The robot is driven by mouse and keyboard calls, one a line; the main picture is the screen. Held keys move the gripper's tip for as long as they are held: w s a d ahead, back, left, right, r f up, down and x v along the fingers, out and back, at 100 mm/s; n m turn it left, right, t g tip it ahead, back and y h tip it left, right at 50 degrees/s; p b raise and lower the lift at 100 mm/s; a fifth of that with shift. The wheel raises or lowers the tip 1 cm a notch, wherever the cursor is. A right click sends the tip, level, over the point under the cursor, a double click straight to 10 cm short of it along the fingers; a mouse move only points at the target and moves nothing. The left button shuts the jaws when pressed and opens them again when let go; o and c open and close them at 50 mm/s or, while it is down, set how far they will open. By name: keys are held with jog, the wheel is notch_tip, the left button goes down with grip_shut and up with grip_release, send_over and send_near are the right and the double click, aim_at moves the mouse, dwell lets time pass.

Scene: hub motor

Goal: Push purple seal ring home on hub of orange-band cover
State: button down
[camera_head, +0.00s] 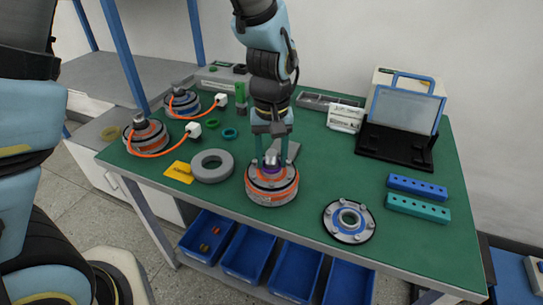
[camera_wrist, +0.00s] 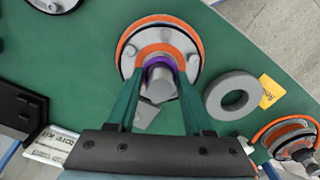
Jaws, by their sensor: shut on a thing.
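The orange-band cover (camera_head: 271,187) sits on a round grey motor body near the front middle of the green table, and shows in the wrist view (camera_wrist: 189,46). The purple seal ring (camera_head: 272,170) is around the hub at the cover's centre; in the wrist view the purple ring (camera_wrist: 153,66) partly circles the grey shaft (camera_wrist: 161,80). My gripper (camera_head: 270,163) points down over the hub, its two green fingers (camera_wrist: 160,100) on either side of the ring. It is shut on the purple ring. Whether the ring is fully seated cannot be seen.
A grey ring (camera_head: 212,166) lies just left of the cover. A blue-banded cover (camera_head: 348,221) lies to the right, near the front edge. Two motors with orange cables (camera_head: 146,135) stand at the left. Blue (camera_head: 417,187) and teal (camera_head: 418,207) blocks lie at the right.

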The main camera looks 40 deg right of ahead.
jog(key=shift+f, duration=0.15)
jog(key=shift+c, duration=1.1)
grip_release()
notch_tip(320, 180, up, 11)
jog(key=shift+f+b, duration=0.1)
jog(key=shift+b, duration=0.6)
